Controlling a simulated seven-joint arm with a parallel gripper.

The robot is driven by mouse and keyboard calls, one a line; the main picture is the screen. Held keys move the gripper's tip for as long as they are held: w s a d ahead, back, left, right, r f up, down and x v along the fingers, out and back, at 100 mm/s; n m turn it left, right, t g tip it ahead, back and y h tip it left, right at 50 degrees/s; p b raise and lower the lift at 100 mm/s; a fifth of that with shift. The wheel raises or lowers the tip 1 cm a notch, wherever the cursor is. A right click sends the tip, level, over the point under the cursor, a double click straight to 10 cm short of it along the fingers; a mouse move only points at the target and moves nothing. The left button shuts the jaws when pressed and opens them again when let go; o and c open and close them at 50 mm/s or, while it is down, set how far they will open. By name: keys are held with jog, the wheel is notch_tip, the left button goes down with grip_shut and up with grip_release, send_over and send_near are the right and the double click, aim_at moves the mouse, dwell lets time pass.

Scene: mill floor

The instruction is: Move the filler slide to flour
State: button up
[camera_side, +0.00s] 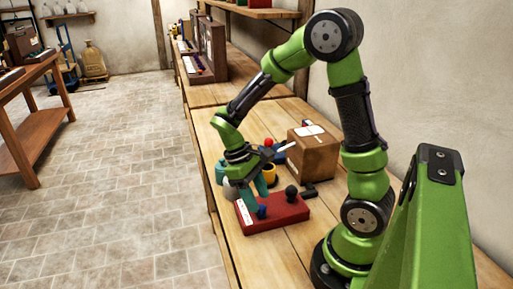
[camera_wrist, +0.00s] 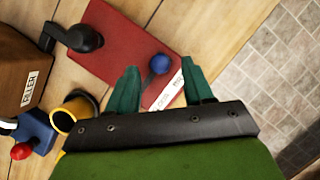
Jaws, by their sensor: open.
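A low red box (camera_side: 278,218) lies on the bench below my gripper, with a white label strip along one edge. A blue ball knob (camera_side: 262,212) stands on it; the wrist view also shows this knob (camera_wrist: 159,64) on a short stem beside the label (camera_wrist: 170,90), whose print I cannot read. A black knob on a lever (camera_wrist: 85,38) sits at the box's other end. My gripper (camera_wrist: 163,84) is open and empty, its two teal fingers apart, one on either side of the blue knob as seen from the wrist. I cannot tell contact with the knob.
A brown box (camera_side: 314,152) stands behind; its label in the wrist view seems to read "FILLER". A yellow cup-like part (camera_wrist: 72,113) and a blue block (camera_wrist: 38,128) with a red ball (camera_wrist: 22,151) stand close by. The bench edge drops to the tiled floor.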

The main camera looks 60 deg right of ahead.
aim_at(261, 211)
jog(key=shift+x, duration=1.25)
grip_shut()
